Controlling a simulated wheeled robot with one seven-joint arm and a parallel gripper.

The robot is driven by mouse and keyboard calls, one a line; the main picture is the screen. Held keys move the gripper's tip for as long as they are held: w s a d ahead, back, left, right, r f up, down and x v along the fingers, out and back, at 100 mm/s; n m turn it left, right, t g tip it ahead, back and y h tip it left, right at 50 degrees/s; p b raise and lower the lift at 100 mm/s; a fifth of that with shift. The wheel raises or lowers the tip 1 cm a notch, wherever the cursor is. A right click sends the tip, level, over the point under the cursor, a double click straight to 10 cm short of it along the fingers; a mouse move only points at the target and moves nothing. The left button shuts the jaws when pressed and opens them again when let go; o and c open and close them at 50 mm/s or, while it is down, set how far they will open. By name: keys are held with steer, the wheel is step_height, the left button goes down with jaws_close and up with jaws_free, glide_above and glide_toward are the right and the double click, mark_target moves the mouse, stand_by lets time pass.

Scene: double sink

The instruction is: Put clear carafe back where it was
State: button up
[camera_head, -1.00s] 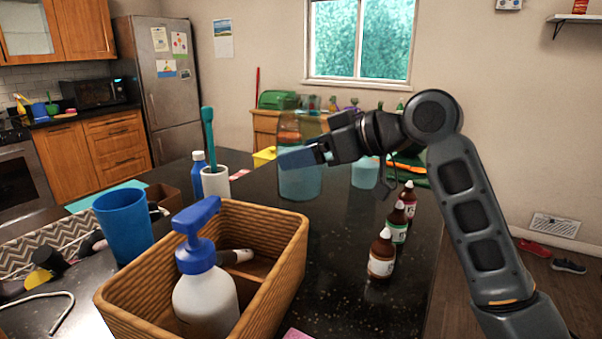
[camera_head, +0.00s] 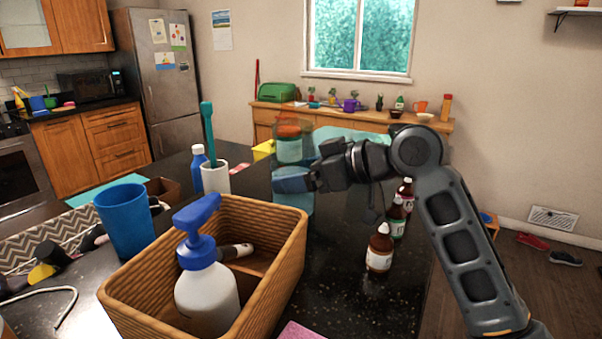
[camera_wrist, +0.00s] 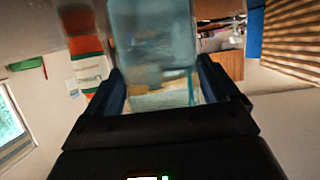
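The clear carafe (camera_head: 293,202) is see-through with a bluish tint. In the head view it is upright over the far part of the dark counter, and I cannot tell whether its base touches the counter. My gripper (camera_head: 292,180) is at its side, with the fingers across its middle. In the wrist view the carafe (camera_wrist: 155,45) fills the space between the two fingers of my gripper (camera_wrist: 160,92), which look closed on it. Its far side and base are not clear.
Brown bottles (camera_head: 380,250) stand in a row right of the carafe. A wicker basket (camera_head: 272,285) with a blue-topped pump bottle (camera_head: 205,295) is in front. A white cup (camera_head: 215,180) with a teal brush and a blue bottle (camera_head: 198,160) stand left. Counter between basket and bottles is clear.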

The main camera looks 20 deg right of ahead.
steer(key=shift+o, duration=0.8)
steer(key=shift+r, duration=0.25)
steer(key=b+v, duration=0.1)
steer(key=v, duration=1.1)
steer(key=shift+b, duration=0.35)
steer(key=shift+f, duration=0.1)
